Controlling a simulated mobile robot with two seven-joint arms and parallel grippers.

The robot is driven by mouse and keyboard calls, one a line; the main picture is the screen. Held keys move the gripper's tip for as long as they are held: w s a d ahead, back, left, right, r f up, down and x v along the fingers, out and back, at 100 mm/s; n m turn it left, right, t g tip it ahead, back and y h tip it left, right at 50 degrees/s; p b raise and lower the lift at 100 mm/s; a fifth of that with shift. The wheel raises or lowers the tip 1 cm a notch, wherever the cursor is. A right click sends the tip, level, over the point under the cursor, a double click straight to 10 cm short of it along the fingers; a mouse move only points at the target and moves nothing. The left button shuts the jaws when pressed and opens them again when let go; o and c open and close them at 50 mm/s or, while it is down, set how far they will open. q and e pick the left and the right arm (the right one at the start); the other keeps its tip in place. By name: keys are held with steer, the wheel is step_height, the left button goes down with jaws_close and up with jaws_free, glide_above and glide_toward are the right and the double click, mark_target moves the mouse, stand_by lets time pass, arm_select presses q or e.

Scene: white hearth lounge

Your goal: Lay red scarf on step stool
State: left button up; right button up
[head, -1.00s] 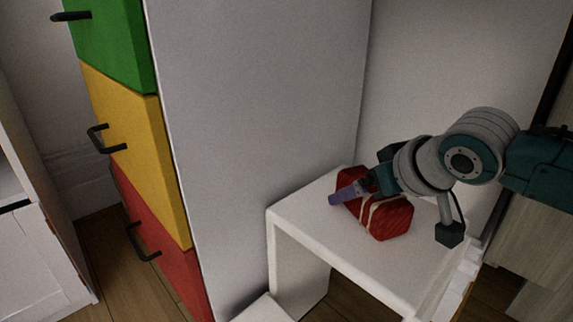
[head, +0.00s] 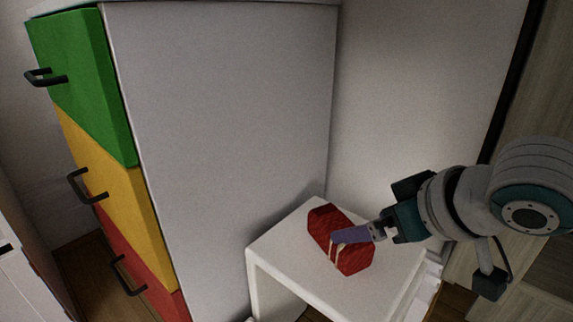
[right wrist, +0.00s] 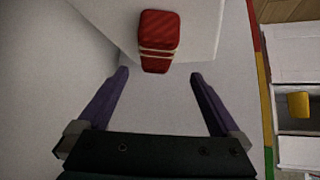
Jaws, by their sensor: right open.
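The red scarf (head: 322,222) is a compact rolled bundle with pale bands. It lies on the white top of the step stool (head: 285,248), beside the drawer unit. My right gripper (head: 338,237) comes in from the right, and its purple fingers overlap the scarf in the head view. In the right wrist view the gripper (right wrist: 160,75) is open and empty. There the scarf (right wrist: 158,30) lies just beyond the fingertips, on the stool top (right wrist: 202,28), not between the fingers. My left gripper is not in view.
A tall unit with a grey side (head: 220,110) and green (head: 85,75), yellow (head: 115,185) and red drawers stands left of the stool. Its black handles stick out. A white wall (head: 425,90) is behind. The right wrist view shows a white cabinet holding a yellow item (right wrist: 299,104).

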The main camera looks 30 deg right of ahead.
steer(key=s+a+n+g, duration=0.1)
steer(key=s+a, duration=0.3)
steer(key=s, duration=0.5)
steer(key=s+a+g, duration=0.4)
steer(key=s, duration=0.6)
steer(key=shift+a+f+n, duration=0.25)
steer(key=shift+a+n, duration=0.1)
steer(key=shift+n, duration=0.05)
step_height(320, 180, up, 87)
steer(key=p, duration=8.6)
steer(key=shift+f+p, duration=0.15)
steer(key=shift+p, duration=0.15)
steer(key=shift+w, duration=0.1)
